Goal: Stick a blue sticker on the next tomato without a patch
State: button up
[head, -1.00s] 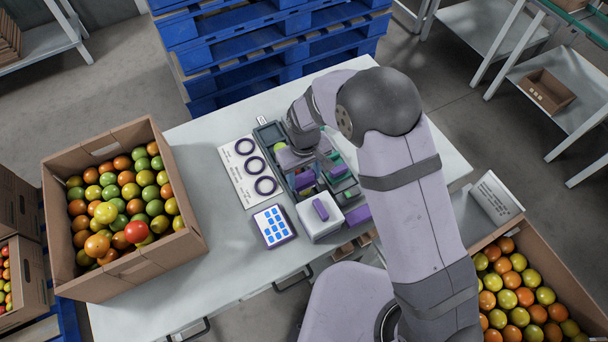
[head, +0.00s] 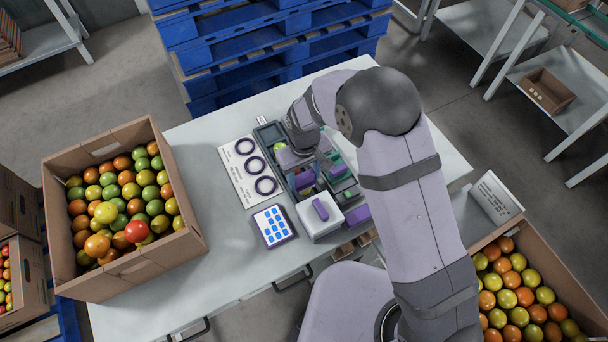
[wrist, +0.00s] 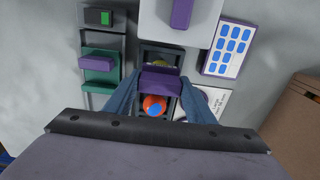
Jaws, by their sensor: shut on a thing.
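My gripper (wrist: 160,92) is shut on a purple handle (wrist: 160,82) over a narrow grey tray in the wrist view. An orange-red tomato (wrist: 154,101) with a blue patch on it sits in the tray, on the near side of the handle. A yellow-green tomato (wrist: 158,62) shows partly on the handle's far side; I cannot tell whether it has a patch. The sheet of blue stickers (head: 272,225) lies on the table in the head view, left of the white box. It also shows in the wrist view (wrist: 228,47). My arm partly hides the tray in the head view.
A white box (head: 320,222) with a purple handle stands near the tray. A cardboard crate (head: 180,248) of mixed tomatoes stands at the left, another crate (head: 580,262) at the lower right. The table's front left is clear.

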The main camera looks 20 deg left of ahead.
jog(key=shift+r+p, duration=2.8)
jog(key=shift+r, duration=0.7)
jog(key=shift+s, duration=0.1)
